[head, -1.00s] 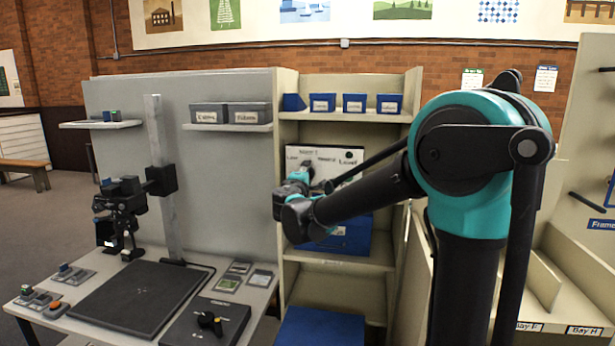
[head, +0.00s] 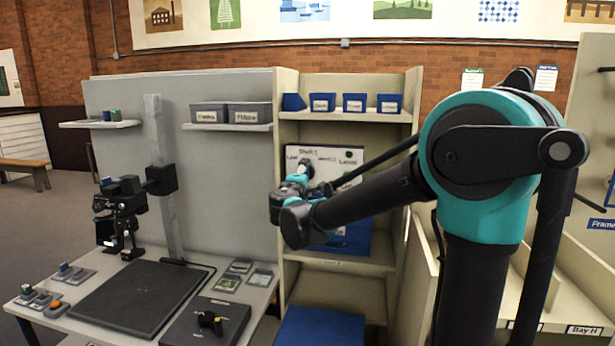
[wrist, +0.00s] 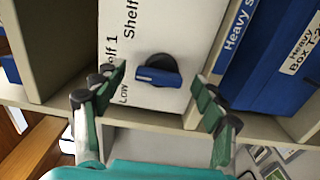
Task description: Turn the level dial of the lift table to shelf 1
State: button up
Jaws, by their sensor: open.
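The level dial (wrist: 158,65) is a black round knob with a blue bar across it, on a white panel (wrist: 185,30). In the wrist view, the bar lies nearly level and its pale-marked left end faces the "Shelf 1" lettering, partly covered by a finger. "Low" stands just below that lettering, and another "Shelf" label is at the top. My gripper (wrist: 160,80) is open, with one green finger on each side of the dial, apart from it. In the head view, my gripper (head: 290,190) is in front of the panel (head: 348,158), hiding its lower left.
Blue boxes (wrist: 268,45) stand right of the panel in the wrist view. Shelf boards and uprights (head: 345,265) surround the panel. A table with a black mat (head: 140,297) and a black box with a knob (head: 205,325) stands to the left.

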jog(key=s+a, duration=0.1)
jog(key=s, duration=0.8)
jog(key=shift+s+a, duration=0.4)
